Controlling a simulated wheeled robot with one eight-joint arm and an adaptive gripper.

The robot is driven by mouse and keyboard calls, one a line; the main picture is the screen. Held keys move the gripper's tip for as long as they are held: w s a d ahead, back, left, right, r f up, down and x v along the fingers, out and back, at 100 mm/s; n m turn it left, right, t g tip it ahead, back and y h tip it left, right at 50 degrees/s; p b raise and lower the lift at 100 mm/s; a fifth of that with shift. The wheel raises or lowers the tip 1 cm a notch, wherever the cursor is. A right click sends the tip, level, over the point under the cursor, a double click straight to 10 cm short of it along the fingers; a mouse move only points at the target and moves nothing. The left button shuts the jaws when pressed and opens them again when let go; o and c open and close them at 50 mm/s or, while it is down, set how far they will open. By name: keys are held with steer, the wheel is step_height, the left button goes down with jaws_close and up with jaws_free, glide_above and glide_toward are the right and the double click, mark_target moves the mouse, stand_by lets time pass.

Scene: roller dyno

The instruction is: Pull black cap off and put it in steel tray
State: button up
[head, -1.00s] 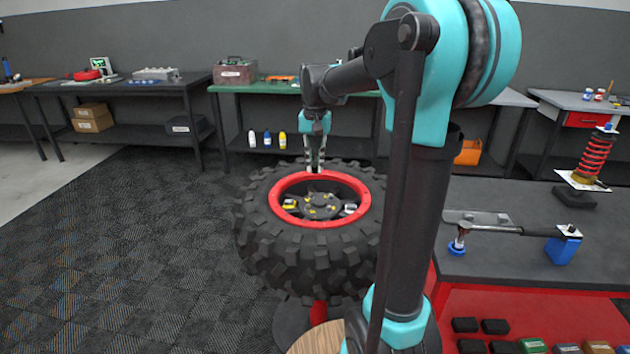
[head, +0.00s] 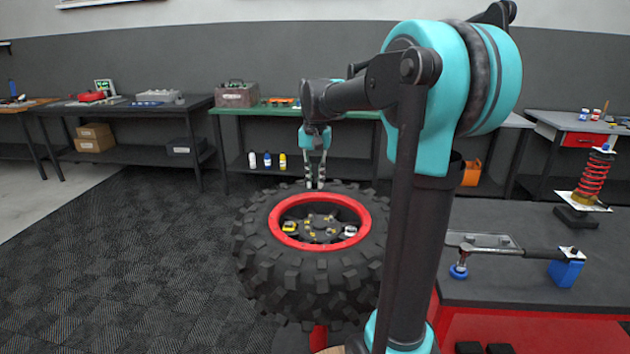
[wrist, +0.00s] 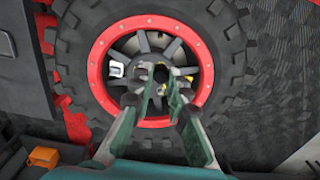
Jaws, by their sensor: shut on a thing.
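My gripper (head: 315,186) hangs above the far edge of the big knobbly tyre (head: 262,265) with its red rim (head: 285,239). In the wrist view my gripper (wrist: 161,90) points at the wheel's dark spoked hub, its fingers shut on a small dark piece, which looks like the black cap (wrist: 161,73).
Yellow pieces (head: 290,226) and a silver piece (head: 350,231) sit inside the rim. The floor left of the tyre is clear.

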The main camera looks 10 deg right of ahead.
mark_target(315, 182)
steer(key=shift+r, duration=1.35)
stand_by(0.4)
steer(key=shift+r, duration=2.15)
